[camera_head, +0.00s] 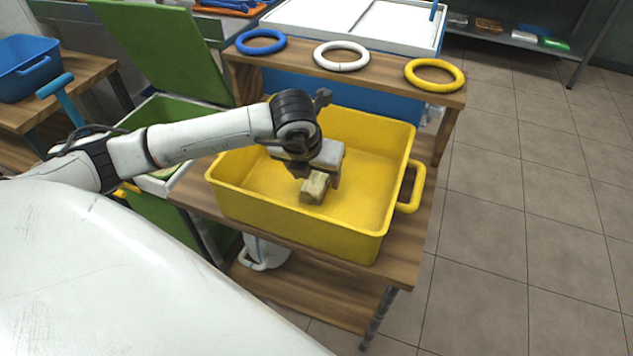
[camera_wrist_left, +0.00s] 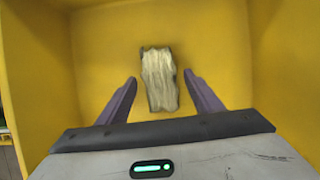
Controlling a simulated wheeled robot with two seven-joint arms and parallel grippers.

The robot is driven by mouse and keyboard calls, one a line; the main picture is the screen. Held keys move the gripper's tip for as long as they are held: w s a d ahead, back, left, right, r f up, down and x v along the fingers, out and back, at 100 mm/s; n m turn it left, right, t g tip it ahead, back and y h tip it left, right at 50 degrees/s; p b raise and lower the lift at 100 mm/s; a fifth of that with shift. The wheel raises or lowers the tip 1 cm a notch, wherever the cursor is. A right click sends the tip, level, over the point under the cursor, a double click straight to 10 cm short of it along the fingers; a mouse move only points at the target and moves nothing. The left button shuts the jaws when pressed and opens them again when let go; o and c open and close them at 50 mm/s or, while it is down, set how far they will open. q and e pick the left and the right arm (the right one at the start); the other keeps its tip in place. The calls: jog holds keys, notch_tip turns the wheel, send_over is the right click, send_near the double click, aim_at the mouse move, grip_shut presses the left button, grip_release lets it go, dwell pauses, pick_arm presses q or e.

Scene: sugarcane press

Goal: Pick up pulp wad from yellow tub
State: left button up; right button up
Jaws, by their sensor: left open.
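The pulp wad (camera_head: 313,188) is a small pale, fibrous block inside the yellow tub (camera_head: 290,225), which stands on a wooden table. In the left wrist view the wad (camera_wrist_left: 159,78) lies on the tub floor, with its near end between the two finger tips. My left gripper (camera_head: 318,180) reaches down into the tub over the wad and hides part of it. The left wrist view shows the jaws (camera_wrist_left: 160,88) open, one finger on each side of the wad with a gap on both sides. My right gripper is not in view.
Blue (camera_head: 261,42), white (camera_head: 342,55) and yellow (camera_head: 434,75) rings lie on a wooden ledge behind the tub. A green bin with a raised lid (camera_head: 165,50) stands left of the tub. A blue tub (camera_head: 28,68) is at far left. The tiled floor at right is clear.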

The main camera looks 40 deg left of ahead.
pick_arm(q)
jog(key=shift+f+b, duration=0.2)
jog(key=shift+b, duration=0.2)
dwell(0.5)
jog(key=c, duration=1.1)
